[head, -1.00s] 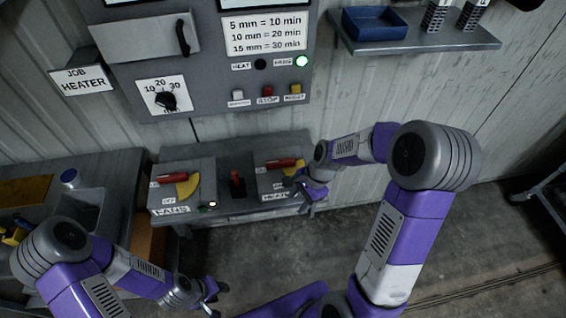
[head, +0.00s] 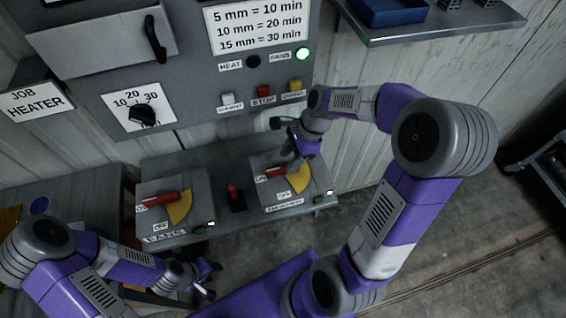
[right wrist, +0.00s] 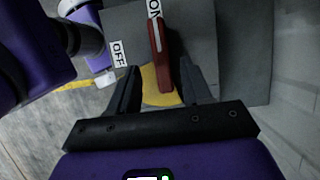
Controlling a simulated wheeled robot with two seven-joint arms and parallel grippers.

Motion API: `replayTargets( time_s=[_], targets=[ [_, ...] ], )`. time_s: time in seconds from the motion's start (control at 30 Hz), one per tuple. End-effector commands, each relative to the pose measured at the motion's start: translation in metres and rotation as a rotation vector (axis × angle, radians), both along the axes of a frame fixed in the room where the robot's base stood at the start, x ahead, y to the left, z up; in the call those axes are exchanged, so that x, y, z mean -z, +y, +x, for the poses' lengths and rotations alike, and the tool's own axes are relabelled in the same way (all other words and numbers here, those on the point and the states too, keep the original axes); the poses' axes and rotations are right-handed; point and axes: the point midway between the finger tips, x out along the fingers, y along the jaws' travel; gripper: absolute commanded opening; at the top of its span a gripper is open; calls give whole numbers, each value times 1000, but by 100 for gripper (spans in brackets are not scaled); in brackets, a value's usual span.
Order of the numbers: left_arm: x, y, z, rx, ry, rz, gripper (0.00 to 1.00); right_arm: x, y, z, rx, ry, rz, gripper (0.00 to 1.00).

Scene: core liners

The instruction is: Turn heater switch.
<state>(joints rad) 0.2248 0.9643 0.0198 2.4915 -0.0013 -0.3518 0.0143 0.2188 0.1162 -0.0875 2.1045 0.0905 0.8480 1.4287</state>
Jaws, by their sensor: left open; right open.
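The heater switch is the right-hand grey box (head: 265,203), with a red lever (head: 276,171) over a yellow quarter plate (head: 299,179). The lever points toward the ON label; the OFF label is on the near side. My right gripper (head: 292,148) is open, just above and behind this lever. In the right wrist view the red lever (right wrist: 164,58) lies in the space between my open fingers, nearer the right finger; I cannot tell whether it touches. My left gripper (head: 207,280) is open and empty, low in front of the fans switch box (head: 183,228).
The fans switch has a similar red lever (head: 158,197). A small red lever (head: 236,196) stands between the boxes on the bench (head: 222,160). A shelf (head: 440,30) overhangs at upper right.

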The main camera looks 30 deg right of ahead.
Motion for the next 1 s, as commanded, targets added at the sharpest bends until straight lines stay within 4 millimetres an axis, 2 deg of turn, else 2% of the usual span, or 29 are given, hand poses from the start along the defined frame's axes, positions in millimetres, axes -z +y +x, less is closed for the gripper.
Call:
replayTargets(
  time_s=[0.03,0.2,0.6,0.9,0.93,1.0],
  targets=[
    [6,0,0,0,0,0,43,11,4,0,-1,3,1,49],
    [12,0,0,0,-1,0,43,30,12,3,-2,1,0,49],
    [13,0,0,0,-1,0,43,36,15,4,0,-1,0,49],
    [13,0,0,0,-1,0,43,37,15,4,-1,0,0,3],
    [13,0,0,0,-1,0,43,37,15,4,-1,0,0,0],
    [13,0,0,0,-1,0,43,37,15,4,-1,0,0,0]
  ],
)
